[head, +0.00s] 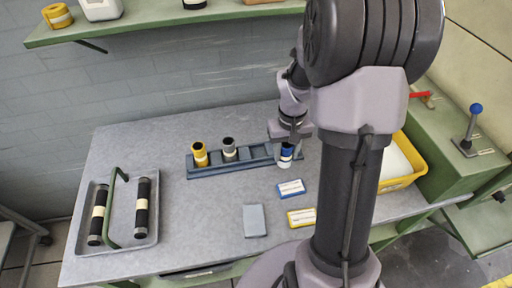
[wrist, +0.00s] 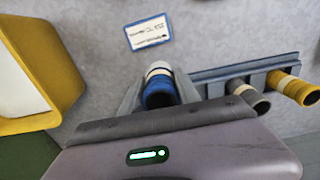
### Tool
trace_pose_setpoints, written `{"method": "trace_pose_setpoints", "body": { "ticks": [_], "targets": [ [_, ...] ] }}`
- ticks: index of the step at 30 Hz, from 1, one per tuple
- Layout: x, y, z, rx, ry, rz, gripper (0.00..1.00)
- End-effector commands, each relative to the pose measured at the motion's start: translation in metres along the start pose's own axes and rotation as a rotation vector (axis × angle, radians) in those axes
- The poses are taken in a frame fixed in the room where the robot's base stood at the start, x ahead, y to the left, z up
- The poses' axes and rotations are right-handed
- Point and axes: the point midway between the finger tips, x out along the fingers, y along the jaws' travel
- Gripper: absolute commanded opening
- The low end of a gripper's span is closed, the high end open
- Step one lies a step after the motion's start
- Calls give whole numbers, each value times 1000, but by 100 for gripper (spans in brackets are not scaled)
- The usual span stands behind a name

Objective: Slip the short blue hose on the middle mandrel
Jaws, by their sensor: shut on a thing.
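The short blue hose (head: 286,154), with a pale band and pale lower end, is at the right end of the blue-grey rack (head: 222,168) in the head view. My gripper (head: 289,141) is above and around it, shut on it. In the wrist view the blue hose (wrist: 158,91) shows between my grey fingers, roughly upright, its open top toward me. I cannot tell whether its lower end is in the rack or lifted clear. I cannot make out a middle mandrel in either view.
A yellow hose (head: 200,154) and a grey hose (head: 229,149) stand in the rack. Labelled cards (head: 290,188) and a grey block (head: 254,221) lie in front. A tray (head: 119,239) with black rollers is left, a yellow bin (head: 408,180) and green lever machine (head: 451,142) right.

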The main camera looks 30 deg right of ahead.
Motion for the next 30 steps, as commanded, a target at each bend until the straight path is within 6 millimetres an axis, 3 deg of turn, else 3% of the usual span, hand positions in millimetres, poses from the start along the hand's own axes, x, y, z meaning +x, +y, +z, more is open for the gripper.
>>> {"method": "trace_pose_setpoints", "body": {
  "ticks": [6, 10, 13, 18, 28, 29, 30],
  "targets": [
    [11, -45, -61, -3, 2, 0, 0],
    [12, -60, -81, -2, 0, 0, 0],
    [18, -64, -86, -1, 0, 0, 0],
    [49, -64, -86, -1, -1, 0, 0],
    [49, -64, -86, 0, 0, 0, 0],
    [49, -64, -86, 0, 0, 0, 43],
    [49, -64, -86, 0, 0, 0, 50]
  ]
}}
